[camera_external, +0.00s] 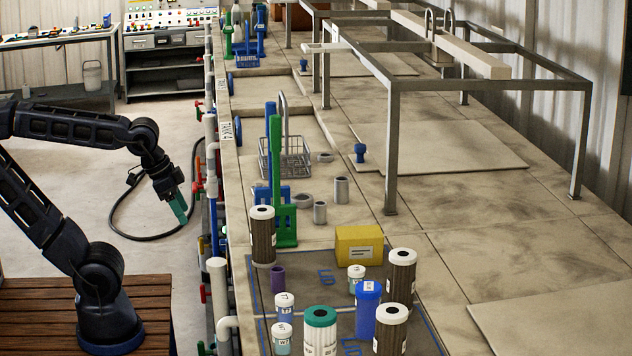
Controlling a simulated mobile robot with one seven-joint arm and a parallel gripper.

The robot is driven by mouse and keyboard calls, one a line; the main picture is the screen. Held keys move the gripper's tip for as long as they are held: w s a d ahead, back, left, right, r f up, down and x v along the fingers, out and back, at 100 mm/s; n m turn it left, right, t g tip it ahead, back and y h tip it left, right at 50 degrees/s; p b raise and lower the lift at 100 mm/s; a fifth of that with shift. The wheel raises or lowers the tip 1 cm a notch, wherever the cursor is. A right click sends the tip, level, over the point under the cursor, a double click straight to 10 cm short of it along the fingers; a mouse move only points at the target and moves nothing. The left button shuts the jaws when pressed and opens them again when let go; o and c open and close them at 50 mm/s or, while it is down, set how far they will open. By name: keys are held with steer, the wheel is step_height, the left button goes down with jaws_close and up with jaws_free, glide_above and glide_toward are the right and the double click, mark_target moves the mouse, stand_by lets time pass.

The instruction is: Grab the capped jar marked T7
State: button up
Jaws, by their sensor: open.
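Several small jars with white caps stand on the dark mat at the near end of the bench. One jar (284,308) has a mark on its cap that may read T7, but it is too small to be sure. A second capped jar (282,340) stands just in front of it, and a third (356,280) stands farther back by a yellow box. My gripper (179,208) has teal fingers, points down and is open and empty. It hangs over the floor left of the bench, well apart from the jars.
Tall filter cylinders (401,270), a blue canister (367,310) and a purple cup (277,278) crowd the mat (315,262). The yellow box (359,246) and a green stand (277,180) are behind. Pipes (219,290) line the bench's left edge. A metal frame (392,150) stands at right.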

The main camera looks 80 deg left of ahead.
steer(key=shift+w+d, duration=0.1)
steer(key=n+g+h, duration=0.2)
steer(key=n+h, duration=0.2)
steer(key=n, duration=2)
glide_above(286, 295)
steer(key=s+a, duration=0.1)
steer(key=a, duration=0.1)
step_height(286, 295, down, 3)
steer(key=x, duration=0.5)
steer(key=shift+s+a, duration=0.15)
steer(key=shift+s, duration=0.1)
steer(key=shift+s+x, duration=0.25)
steer(key=shift+x, duration=1.1)
steer(key=shift+s+x, duration=0.2)
steer(key=shift+x, duration=1.2)
steer(key=shift+f, duration=0.1)
steer(key=shift+c, duration=0.4)
